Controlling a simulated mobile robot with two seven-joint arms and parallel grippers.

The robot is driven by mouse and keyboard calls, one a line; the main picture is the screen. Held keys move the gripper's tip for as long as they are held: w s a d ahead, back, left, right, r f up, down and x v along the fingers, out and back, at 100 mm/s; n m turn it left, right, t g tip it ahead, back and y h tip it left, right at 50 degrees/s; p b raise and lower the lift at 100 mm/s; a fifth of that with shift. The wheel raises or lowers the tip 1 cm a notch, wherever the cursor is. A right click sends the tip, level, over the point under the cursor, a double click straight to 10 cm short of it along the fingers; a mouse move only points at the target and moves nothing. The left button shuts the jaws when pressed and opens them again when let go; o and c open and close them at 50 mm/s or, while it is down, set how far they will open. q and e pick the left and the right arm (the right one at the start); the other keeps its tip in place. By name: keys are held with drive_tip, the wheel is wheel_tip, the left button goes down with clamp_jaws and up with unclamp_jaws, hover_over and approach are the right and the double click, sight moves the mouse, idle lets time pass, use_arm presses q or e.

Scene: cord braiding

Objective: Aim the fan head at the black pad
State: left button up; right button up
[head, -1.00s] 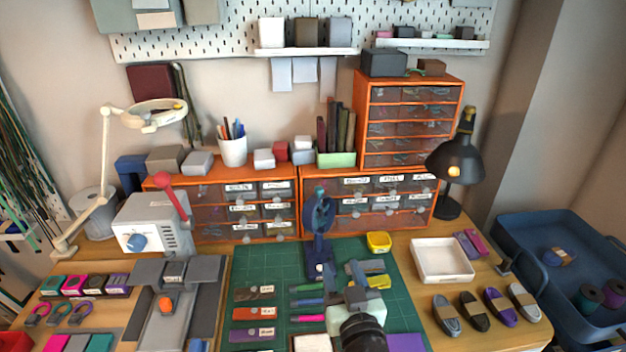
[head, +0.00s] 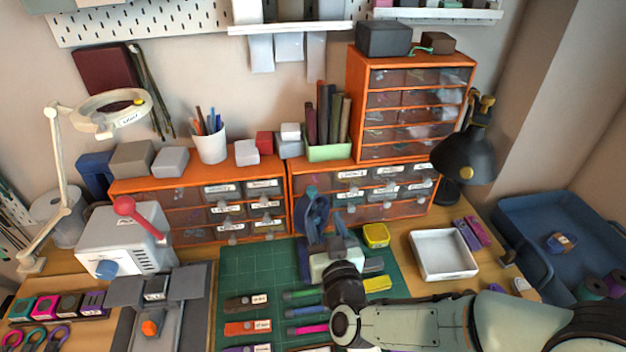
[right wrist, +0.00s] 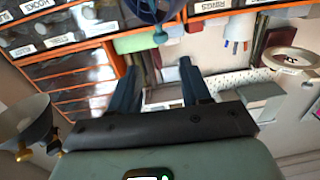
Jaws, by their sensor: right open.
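The blue fan (head: 313,212) stands at the back of the green cutting mat (head: 250,268), in front of the orange drawers. Its lower part is largely hidden behind my right gripper (head: 326,236). In the right wrist view, part of the round fan head (right wrist: 150,10) shows at the top edge, beyond the two spread fingers of my right gripper (right wrist: 157,66). The gripper is open, with nothing visible between its fingers. I cannot make out a black pad for certain; a dark labelled piece (head: 245,303) lies on the mat. My left gripper is out of view.
A yellow container (head: 376,236) and a white tray (head: 443,254) stand right of the fan. Orange drawers (head: 283,202) close off the back. Labelled pieces and coloured pens lie near the mat's front. A black lamp (head: 464,152) stands at the right.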

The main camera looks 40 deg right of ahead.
sight(312, 192)
drive_tip(key=p+x, duration=0.5)
drive_tip(key=x, duration=0.7)
drive_tip(key=shift+f, duration=0.1)
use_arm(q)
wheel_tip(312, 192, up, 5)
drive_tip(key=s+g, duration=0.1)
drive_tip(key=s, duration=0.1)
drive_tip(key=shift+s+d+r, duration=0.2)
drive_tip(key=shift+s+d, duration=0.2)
use_arm(e)
clamp_jaws()
